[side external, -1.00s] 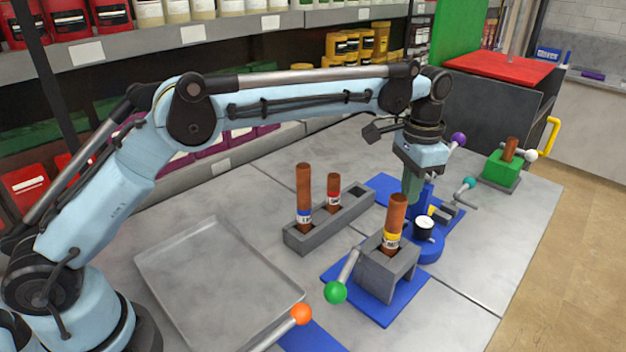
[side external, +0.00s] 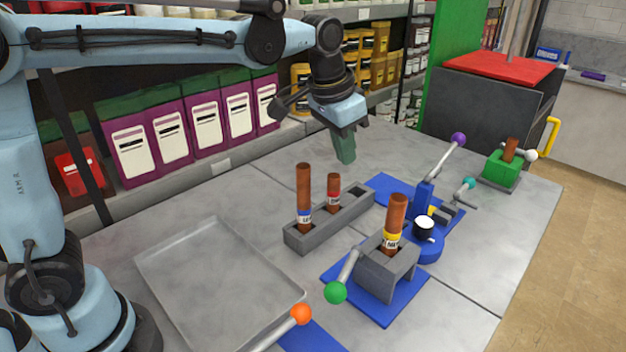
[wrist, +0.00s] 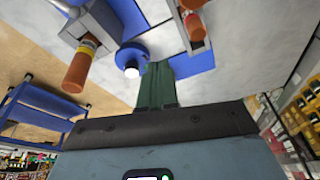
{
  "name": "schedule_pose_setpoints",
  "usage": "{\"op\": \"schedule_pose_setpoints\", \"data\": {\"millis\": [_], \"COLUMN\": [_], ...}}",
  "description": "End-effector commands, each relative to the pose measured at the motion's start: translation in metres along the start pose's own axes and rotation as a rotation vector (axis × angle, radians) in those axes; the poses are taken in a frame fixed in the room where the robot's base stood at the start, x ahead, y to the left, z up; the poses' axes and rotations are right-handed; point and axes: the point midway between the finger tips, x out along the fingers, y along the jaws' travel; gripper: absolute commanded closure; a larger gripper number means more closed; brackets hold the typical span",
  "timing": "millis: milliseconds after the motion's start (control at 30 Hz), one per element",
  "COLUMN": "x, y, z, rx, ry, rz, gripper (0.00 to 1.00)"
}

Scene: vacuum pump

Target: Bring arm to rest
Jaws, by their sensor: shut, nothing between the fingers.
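My gripper (side external: 346,157) hangs in the air above the table in the side view, over the area behind the grey rack, touching nothing. Its green fingers are shut and empty; they also show in the wrist view (wrist: 158,72). The arm is raised and folded back, with its forearm reaching across the upper left of the side view.
A grey rack (side external: 345,218) holds two brown cylinders (side external: 304,190). A grey block (side external: 390,272) on a blue plate holds another brown cylinder (side external: 396,215). A blue lever device (side external: 423,195) and green block (side external: 500,170) stand right. An empty tray (side external: 215,280) lies front left.

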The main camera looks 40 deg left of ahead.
Motion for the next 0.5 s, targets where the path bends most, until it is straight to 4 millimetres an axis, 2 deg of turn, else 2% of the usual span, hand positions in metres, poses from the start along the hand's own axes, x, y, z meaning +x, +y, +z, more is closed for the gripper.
{"op": "schedule_pose_setpoints", "data": {"millis": [33,200,500], "x": [-0.005,-0.014,-0.014], "y": [-0.004,-0.014,-0.024], "z": [0.013,0.048,0.104], "rx": [-0.020,-0.080,-0.167], "ry": [0.022,0.090,0.192], "rz": [-0.006,-0.023,-0.050], "gripper": [1.00,1.00,1.00]}}
